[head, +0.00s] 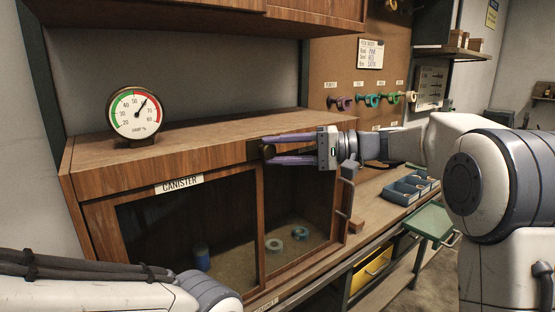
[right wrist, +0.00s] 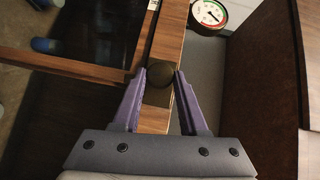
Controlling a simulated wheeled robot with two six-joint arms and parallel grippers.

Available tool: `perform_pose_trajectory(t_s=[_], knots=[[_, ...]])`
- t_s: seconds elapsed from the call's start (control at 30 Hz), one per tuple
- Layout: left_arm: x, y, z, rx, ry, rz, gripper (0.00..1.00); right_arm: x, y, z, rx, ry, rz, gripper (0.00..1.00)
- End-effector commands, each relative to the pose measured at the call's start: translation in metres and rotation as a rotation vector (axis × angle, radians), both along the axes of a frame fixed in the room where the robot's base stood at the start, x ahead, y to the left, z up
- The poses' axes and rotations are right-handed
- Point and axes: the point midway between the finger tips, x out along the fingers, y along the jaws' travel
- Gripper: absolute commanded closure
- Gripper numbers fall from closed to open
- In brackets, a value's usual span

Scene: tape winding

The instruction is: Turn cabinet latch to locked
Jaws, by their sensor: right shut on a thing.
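The wooden cabinet (head: 225,172) has glass doors and a "CANISTER" label (head: 179,184). Its latch is a dark round knob (right wrist: 160,72) on the top front rail, at the middle of the front; in the head view the knob (head: 267,151) is partly covered by the fingers. My right gripper (head: 268,150) reaches in from the right.
A round gauge (head: 135,114) stands on the cabinet top. Blue bins (head: 405,190) and a green tray (head: 430,222) lie to the right. Tape rolls hang on the pegboard (head: 345,75).

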Motion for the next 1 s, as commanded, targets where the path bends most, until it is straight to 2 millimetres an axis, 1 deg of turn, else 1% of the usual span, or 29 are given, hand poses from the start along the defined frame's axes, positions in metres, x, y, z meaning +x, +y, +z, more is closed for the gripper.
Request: perform_pose_trajectory(t_s=[0.03,0.3,0.87,0.9,0.93,1.0], knots=[[0.0,0.0,-0.0058,0.0,0.0,0.0,1.0,0.0004,-0.0005,-0.0039,0.021,0.017,-0.002,1.0],[0.0,0.0,-0.0137,0.0,0.0,0.0,1.0,0.0003,-0.0004,-0.0032,0.099,0.072,-0.002,1.0],[0.0,0.0,-0.0148,0.0,0.0,0.0,1.0,0.0003,-0.0002,-0.0022,0.118,0.088,-0.001,1.0],[0.0,0.0,-0.0148,0.0,0.0,0.0,1.0,0.0003,-0.0003,-0.0023,0.118,0.088,-0.001,0.43],[0.0,0.0,-0.0148,0.0,0.0,0.0,1.0,0.0003,-0.0002,-0.0023,0.118,0.088,-0.001,0.31],[0.0,0.0,-0.0148,0.0,0.0,0.0,1.0,0.0002,-0.0001,-0.0023,0.118,0.088,-0.001,0.3]])
